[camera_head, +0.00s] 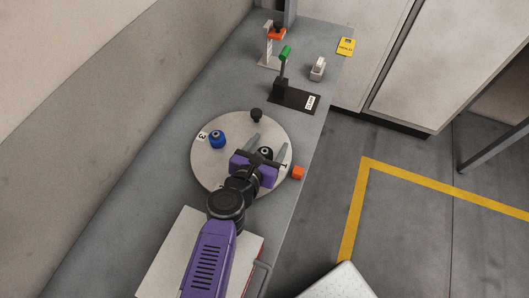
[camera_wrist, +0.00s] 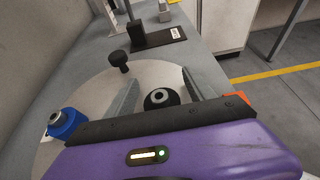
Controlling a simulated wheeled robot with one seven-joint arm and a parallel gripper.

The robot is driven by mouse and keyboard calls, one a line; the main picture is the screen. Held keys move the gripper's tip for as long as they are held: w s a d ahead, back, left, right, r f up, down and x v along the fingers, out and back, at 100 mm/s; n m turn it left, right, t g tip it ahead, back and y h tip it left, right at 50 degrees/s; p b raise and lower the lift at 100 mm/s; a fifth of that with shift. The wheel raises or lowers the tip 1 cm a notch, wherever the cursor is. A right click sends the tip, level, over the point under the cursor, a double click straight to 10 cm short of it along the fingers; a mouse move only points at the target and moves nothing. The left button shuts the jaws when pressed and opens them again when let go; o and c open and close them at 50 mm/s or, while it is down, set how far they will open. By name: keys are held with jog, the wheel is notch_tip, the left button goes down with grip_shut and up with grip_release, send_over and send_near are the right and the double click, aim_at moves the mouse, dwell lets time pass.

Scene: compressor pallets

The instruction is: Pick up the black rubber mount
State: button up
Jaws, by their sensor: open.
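The black rubber mount (camera_wrist: 160,97) is a squat, round black piece with a pale metal centre. It stands on the round light-grey plate (camera_wrist: 88,98), between the two fingers of my gripper (camera_wrist: 161,80) in the wrist view. My gripper is open, and gaps show between the mount and the fingers on both sides. In the head view the mount (camera_head: 265,152) shows just ahead of the purple body of my gripper (camera_head: 269,145), partly hidden by it. I cannot tell how high the fingers are above the plate.
A black knob (camera_head: 256,115) and a blue mount (camera_head: 217,140) also stand on the plate (camera_head: 215,165). An orange block (camera_head: 298,173) is at its right edge. A dark base with a green-topped lever (camera_head: 285,52) and a small grey-white piece (camera_head: 318,67) are farther back.

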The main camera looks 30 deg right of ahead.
jog(key=shift+c, duration=0.4)
grip_shut()
jog(key=shift+r, duration=0.1)
